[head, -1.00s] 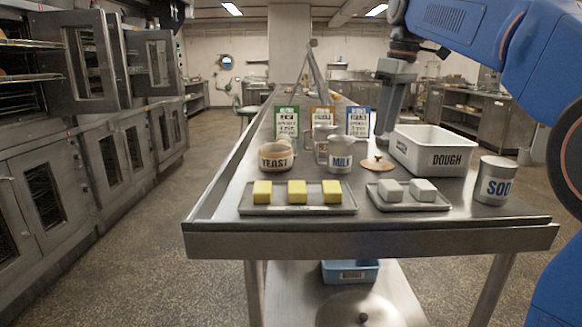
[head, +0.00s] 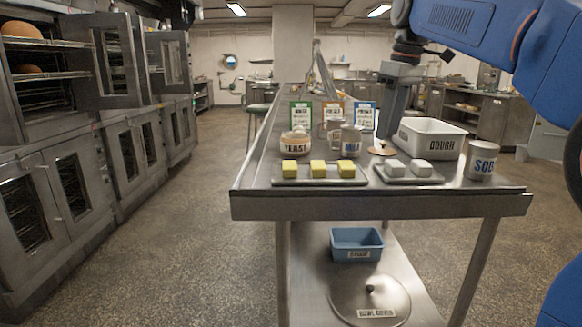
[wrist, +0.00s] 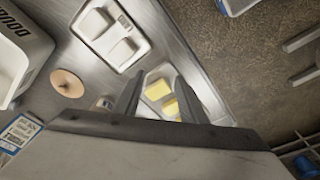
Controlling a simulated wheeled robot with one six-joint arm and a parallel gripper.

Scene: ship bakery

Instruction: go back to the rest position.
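My gripper (head: 386,130) hangs from my arm, fingers down, above the far part of the steel table (head: 380,205), beside the white DOUGH tub (head: 443,145). In the wrist view its two fingers (wrist: 160,85) stand apart with nothing held between them. The yellow blocks (wrist: 168,100) show beyond the fingers, well below and not touched.
On the table are a yeast jar (head: 295,145), a tin (head: 350,146), a SODA tin (head: 481,162), a yellow-block tray (head: 345,183) and a grey-block tray (head: 408,181). A blue bin (head: 357,237) and round lid (head: 370,293) are below. Ovens (head: 60,185) line the left; the floor between is clear.

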